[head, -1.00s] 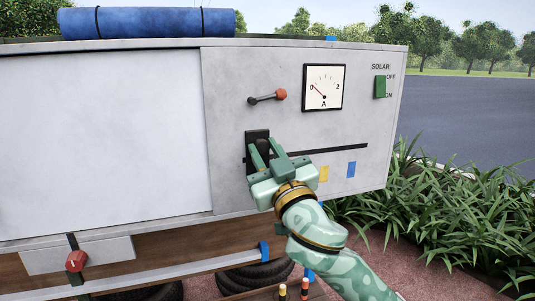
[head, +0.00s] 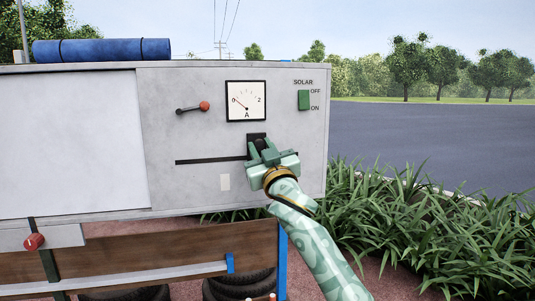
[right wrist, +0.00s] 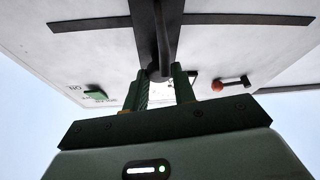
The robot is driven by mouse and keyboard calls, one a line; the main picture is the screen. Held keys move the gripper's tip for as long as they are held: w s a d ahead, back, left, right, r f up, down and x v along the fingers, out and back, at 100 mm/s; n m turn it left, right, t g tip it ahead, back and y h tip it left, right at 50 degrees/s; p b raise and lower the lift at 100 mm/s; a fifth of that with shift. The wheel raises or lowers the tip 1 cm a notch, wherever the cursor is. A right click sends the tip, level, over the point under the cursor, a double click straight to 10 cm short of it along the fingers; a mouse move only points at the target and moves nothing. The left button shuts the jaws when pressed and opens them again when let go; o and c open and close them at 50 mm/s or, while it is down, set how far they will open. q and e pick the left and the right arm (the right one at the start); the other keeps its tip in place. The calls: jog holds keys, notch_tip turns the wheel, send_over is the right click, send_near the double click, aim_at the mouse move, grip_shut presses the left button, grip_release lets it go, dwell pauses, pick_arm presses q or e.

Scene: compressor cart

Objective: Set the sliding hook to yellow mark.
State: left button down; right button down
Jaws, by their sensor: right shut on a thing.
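The sliding hook (head: 256,138) is a dark plate with a black grip, on the grey panel's black horizontal slot (head: 205,161). It stands right of the slot's middle. My right gripper (head: 264,153) is shut on the hook's grip. In the right wrist view the hook (right wrist: 167,38) comes down between the two fingers of the gripper (right wrist: 163,88). A pale white mark (head: 225,182) shows below the slot, left of the hook. The yellow mark is hidden now, behind my gripper and wrist. My left gripper is not in view.
Above the slot are a red-knobbed lever (head: 204,106), an ammeter (head: 246,101) and a green solar switch (head: 304,100). A red knob (head: 34,242) is at lower left. Grass plants (head: 430,215) grow at the cart's right side.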

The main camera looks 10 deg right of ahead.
jog(key=shift+d, duration=0.1)
jog(key=shift+a, duration=0.3)
jog(key=c, duration=1.1)
grip_release()
jog(key=shift+c, duration=0.2)
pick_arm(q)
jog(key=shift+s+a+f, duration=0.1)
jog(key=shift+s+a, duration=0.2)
pick_arm(e)
jog(key=shift+w+f, duration=0.1)
jog(key=shift+w, duration=0.05)
jog(key=shift+s+f, duration=0.15)
jog(key=shift+s, duration=0.1)
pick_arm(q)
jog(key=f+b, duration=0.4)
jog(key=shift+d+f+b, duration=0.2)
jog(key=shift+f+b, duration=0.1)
pick_arm(e)
jog(key=v, duration=1.5)
jog(key=shift+s+d, duration=0.2)
jog(key=shift+s, duration=0.2)
